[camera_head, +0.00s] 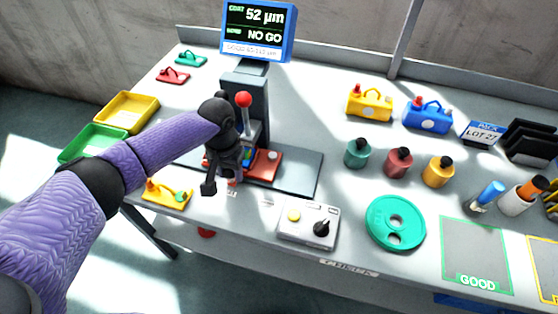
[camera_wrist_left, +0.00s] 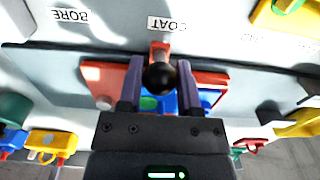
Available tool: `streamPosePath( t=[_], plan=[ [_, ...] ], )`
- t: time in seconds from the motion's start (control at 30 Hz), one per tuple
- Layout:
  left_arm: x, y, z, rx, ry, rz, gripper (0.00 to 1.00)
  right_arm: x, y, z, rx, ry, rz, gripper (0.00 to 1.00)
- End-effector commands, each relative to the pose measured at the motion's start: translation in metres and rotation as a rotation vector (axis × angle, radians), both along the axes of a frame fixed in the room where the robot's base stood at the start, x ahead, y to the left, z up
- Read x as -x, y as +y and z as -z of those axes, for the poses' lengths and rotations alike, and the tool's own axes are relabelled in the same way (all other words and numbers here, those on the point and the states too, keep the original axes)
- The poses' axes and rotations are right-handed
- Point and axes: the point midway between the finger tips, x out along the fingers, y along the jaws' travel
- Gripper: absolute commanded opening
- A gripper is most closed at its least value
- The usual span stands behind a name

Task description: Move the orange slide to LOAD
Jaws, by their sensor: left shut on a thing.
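The orange slide (camera_head: 268,162) sits on the grey base of the gauge stand, and its flat plate also shows in the left wrist view (camera_wrist_left: 210,78). A black ball knob (camera_wrist_left: 159,78) stands in front of the plate, with an orange piece (camera_wrist_left: 159,48) beside it. My left gripper (camera_head: 230,178) is at the front of the slide. In the wrist view its two fingers (camera_wrist_left: 159,88) are shut on the knob from both sides. A blue part with a green spot (camera_wrist_left: 148,103) lies behind the knob, partly hidden. I see no LOAD mark. My right gripper is not in view.
The gauge stand (camera_head: 246,92) has a red-knobbed lever (camera_head: 244,99) above the slide. The monitor (camera_head: 258,30) reads 52 µm, NO GO. A control box (camera_head: 308,225) and green disc (camera_head: 396,222) lie to the right. A yellow part (camera_head: 165,194) lies left of the gripper.

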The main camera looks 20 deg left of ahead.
Motion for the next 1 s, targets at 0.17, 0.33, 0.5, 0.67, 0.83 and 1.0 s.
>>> streamPosePath(
  t=[0.17, 0.33, 0.5, 0.67, 0.83, 1.0],
  plan=[
    [-0.001, 0.039, 0.001, -0.003, 0.001, -0.005, 0.11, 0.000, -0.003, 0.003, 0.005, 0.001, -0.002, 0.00],
    [-0.003, 0.075, 0.003, -0.003, 0.000, -0.006, 0.11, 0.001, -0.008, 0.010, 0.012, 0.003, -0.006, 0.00],
    [-0.004, 0.103, 0.003, -0.002, -0.001, -0.003, 0.11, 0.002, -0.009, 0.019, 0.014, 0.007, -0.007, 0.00],
    [-0.004, 0.108, 0.000, 0.000, -0.002, 0.000, 0.11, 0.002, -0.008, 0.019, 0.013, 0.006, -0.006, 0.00],
    [-0.004, 0.107, 0.000, 0.000, -0.001, 0.001, 0.11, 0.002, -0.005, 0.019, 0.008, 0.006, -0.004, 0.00],
    [-0.004, 0.107, 0.000, 0.000, -0.001, 0.001, 0.71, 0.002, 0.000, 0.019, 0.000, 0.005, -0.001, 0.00]
  ],
)
